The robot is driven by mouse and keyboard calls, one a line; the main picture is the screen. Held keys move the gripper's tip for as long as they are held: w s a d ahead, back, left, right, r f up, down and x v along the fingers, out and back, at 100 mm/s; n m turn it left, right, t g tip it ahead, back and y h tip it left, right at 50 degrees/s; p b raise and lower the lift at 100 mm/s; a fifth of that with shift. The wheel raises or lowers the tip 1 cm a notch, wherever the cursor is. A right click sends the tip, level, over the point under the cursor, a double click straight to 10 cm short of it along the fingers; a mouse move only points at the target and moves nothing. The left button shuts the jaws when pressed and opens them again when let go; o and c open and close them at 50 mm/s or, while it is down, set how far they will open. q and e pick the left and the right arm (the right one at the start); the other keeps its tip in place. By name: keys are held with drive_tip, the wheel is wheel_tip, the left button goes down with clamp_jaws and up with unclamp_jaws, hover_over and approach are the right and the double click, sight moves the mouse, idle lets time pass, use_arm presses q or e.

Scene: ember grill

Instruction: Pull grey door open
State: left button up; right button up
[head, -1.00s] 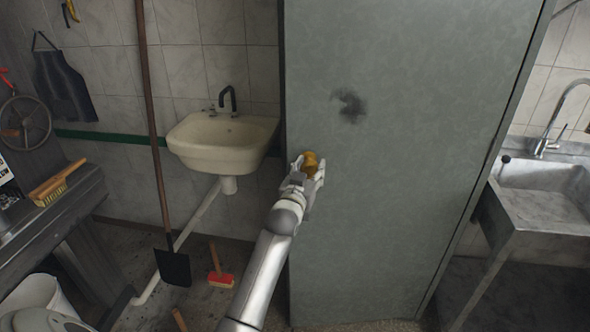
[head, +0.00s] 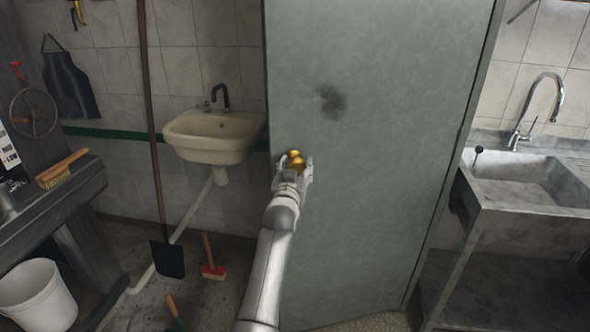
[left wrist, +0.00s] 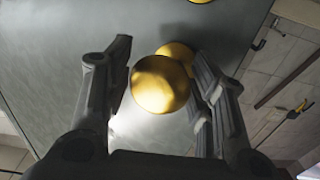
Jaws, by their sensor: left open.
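The grey door (head: 390,130) is a tall, flat panel with a dark smudge, standing in the middle of the head view. I cannot tell whether it stands ajar. A round brass knob (head: 295,158) sits near its left edge. My left gripper (head: 293,168) is at the knob, its arm rising from below. In the left wrist view the knob (left wrist: 160,85) lies between the two open fingers (left wrist: 160,95), with a gap at the left finger. The right finger is close to the knob; contact there is unclear. My right gripper is not in view.
A cream washbasin (head: 213,136) hangs left of the door. A long-handled shovel (head: 167,258), a red brush (head: 213,271) and a white bucket (head: 38,296) stand on the floor at left. A concrete sink (head: 525,200) stands close at the right.

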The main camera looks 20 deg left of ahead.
use_arm(q)
drive_tip(key=shift+o, duration=1)
drive_tip(key=shift+r, duration=0.15)
approach(299, 126)
drive_tip(key=x, duration=0.4)
drive_tip(key=shift+w+d, duration=0.1)
drive_tip(key=shift+w, duration=0.05)
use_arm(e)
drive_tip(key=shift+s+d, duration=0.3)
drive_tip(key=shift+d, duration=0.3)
use_arm(q)
drive_tip(key=shift+c, duration=0.5)
